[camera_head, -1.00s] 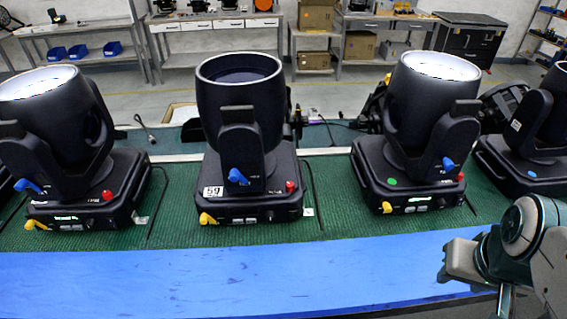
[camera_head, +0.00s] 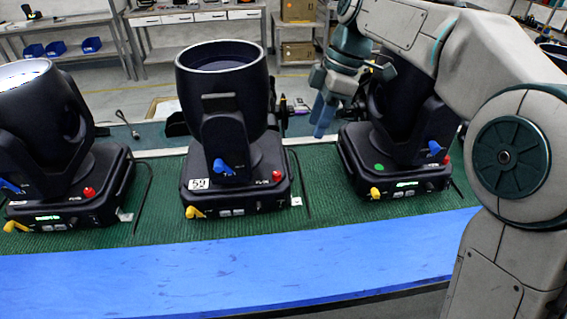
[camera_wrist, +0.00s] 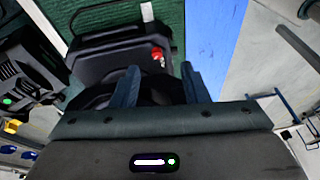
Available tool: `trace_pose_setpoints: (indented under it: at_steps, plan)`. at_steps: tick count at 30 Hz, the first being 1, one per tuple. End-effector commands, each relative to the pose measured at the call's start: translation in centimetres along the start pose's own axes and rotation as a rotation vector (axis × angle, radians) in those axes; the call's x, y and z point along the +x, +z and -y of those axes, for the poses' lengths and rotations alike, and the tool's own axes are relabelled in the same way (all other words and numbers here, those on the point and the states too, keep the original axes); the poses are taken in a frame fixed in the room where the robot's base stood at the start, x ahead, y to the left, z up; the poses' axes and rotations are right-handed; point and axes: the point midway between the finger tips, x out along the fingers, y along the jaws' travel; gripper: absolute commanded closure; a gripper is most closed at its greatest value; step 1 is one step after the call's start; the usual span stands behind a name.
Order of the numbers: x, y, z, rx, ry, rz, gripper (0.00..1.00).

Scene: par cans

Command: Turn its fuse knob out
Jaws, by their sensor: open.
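The middle par can (camera_head: 228,125) has a dark lens and a dark front display, while its neighbours show green displays. My gripper (camera_head: 323,120) hangs fingers down between the middle and right cans, apart from the knob. In the wrist view its two blue fingers (camera_wrist: 160,68) are spread and empty. A red knob (camera_wrist: 158,54) on a black base shows between and beyond the fingertips; it seems to be the middle can's.
A left can (camera_head: 45,130) and a right can (camera_head: 395,125) stand close on either side, the right one partly behind my arm. Black cables lie on the green mat (camera_head: 330,212). The blue strip (camera_head: 200,275) in front is clear.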

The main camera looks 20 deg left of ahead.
Motion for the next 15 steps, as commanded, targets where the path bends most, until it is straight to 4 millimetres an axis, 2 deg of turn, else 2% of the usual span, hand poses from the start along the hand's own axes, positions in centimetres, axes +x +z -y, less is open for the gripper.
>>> trace_pose_setpoints:
  at_steps: [1, 6, 11, 15]
  plan:
    - [0.2, -0.8, -0.8, -0.068, -0.018, -0.019, 0.59]
    - [0.4, -2.5, -1.9, -0.222, -0.052, -0.062, 0.59]
    - [1.0, -3.0, -2.1, -0.263, -0.061, -0.073, 0.59]
    - [2.7, -3.1, -1.9, -0.264, -0.063, -0.072, 0.59]
